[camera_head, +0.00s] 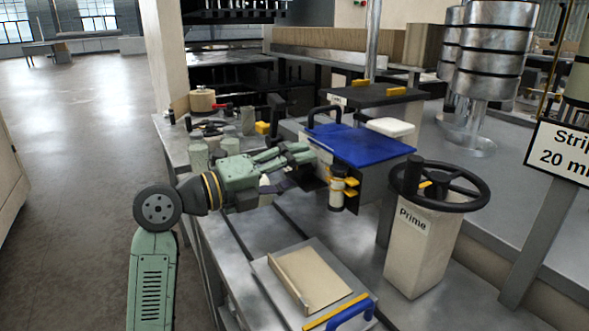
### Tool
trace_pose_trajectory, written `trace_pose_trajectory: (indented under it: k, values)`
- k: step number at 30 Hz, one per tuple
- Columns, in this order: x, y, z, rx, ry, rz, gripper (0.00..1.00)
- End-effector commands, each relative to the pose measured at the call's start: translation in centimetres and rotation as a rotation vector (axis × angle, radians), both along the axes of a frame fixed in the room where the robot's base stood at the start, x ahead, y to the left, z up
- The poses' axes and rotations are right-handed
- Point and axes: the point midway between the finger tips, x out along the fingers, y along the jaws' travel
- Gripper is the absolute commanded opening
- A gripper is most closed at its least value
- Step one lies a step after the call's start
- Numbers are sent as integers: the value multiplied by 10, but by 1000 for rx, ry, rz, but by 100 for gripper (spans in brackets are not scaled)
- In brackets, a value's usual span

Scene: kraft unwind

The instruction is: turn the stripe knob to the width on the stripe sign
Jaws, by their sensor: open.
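The stripe sign (562,152) stands at the right edge on a grey post. It is cut off by the frame, and its visible part reads "Strip" and "20 m". My gripper (308,168) is open in the middle of the view, its fingers pointing right toward the front of a blue-topped unit. A small dark and cream cylinder with yellow tabs (338,190) is mounted there, just right of the fingertips. I see no label marking it as the stripe knob, and cannot tell whether the fingers touch it. No width scale is readable.
A black handwheel (440,182) tops a cream pedestal labelled "Prime" to the right. The blue lid (359,143) lies beside my gripper. A tray (262,272) with a cream plate is in front. Jars and tools crowd the bench behind my arm. Open floor lies left.

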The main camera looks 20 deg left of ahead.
Motion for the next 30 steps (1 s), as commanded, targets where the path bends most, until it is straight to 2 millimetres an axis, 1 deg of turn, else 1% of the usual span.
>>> trace_pose_trajectory:
  k: [5,8,11,18,22,27,30]
  values:
    - [0,1,0,0,0,1,53]
    - [-4,5,0,0,0,3,53]
    - [-14,15,0,0,0,4,53]
    - [-50,52,0,-1,0,5,53]
    - [-68,68,0,-1,-1,5,53]
    - [-81,82,0,0,0,2,53]
    - [-85,84,0,0,0,0,53]
